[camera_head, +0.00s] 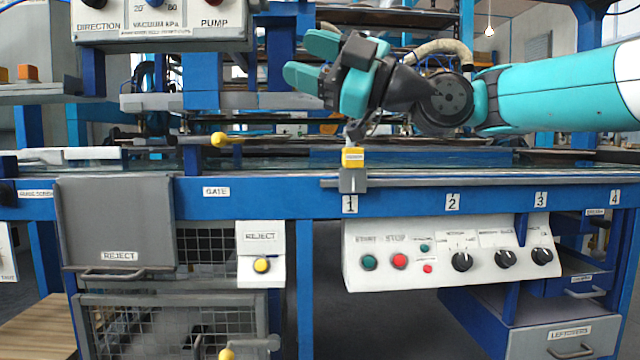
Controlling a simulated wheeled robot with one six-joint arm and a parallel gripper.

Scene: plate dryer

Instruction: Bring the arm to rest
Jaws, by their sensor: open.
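My gripper (303,60) is at the upper middle, at the end of my teal and black arm, which reaches in from the right edge. Its two teal fingers point left and stand apart, with nothing between them. It is above the blue machine bench (270,199). A yellow block on a grey clamp (353,158) at the mark 1 shows just below the gripper's wrist. I cannot tell how far apart they are in depth.
A yellow-knobbed lever (219,140) is left of the gripper. An overhead control box (160,18) hangs at the upper left. The front holds a reject door (118,222), a start/stop panel (440,250) with knobs, and a leftovers drawer (563,338). Shelving stands behind the gripper.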

